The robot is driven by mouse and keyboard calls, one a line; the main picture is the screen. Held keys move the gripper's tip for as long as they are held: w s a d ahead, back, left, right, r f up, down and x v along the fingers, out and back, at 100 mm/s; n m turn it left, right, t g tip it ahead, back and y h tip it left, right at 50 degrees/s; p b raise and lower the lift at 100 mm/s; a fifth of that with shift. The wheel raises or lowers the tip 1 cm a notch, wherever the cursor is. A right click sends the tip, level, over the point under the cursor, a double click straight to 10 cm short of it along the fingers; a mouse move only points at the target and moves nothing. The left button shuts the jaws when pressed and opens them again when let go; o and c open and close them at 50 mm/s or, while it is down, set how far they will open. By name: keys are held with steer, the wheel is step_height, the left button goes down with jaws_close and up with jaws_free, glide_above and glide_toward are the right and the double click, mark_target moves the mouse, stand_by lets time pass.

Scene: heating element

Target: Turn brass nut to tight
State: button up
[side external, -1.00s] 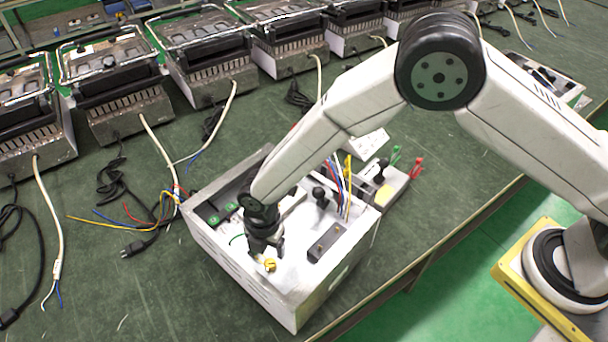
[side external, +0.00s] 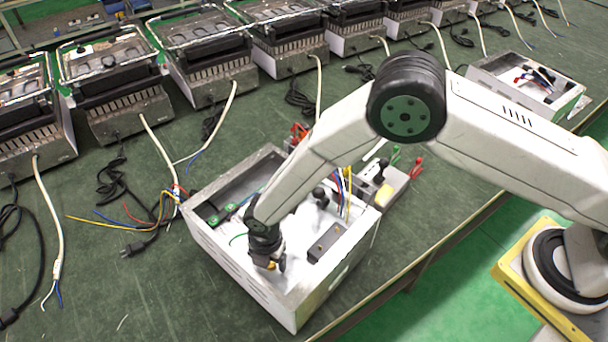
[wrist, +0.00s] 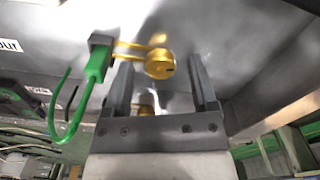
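The brass nut (wrist: 160,64) shows in the wrist view at the inner wall of the metal box, beside a yellow lug and a green wire (wrist: 97,66). My gripper (wrist: 160,66) is open, with one finger to each side of the nut in the picture and a visible gap on both sides. In the side external view, my gripper (side external: 268,264) is down inside the open metal box (side external: 240,283), near its front left wall. A bit of yellow brass shows at the fingers there. Whether the fingers touch the nut cannot be told.
A dark block (side external: 327,243) lies in the box to the right of my gripper. Loose wires stand up behind it. A grey tray (side external: 385,188) with red and green clips stands behind the box. Finished-looking metal units line the far side of the green table.

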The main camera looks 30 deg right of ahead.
jaws_close()
steer(key=shift+m, duration=0.5)
steer(key=m, duration=1.9)
steer(key=shift+m, duration=0.3)
steer(key=m, duration=0.6)
steer(key=shift+m, duration=0.4)
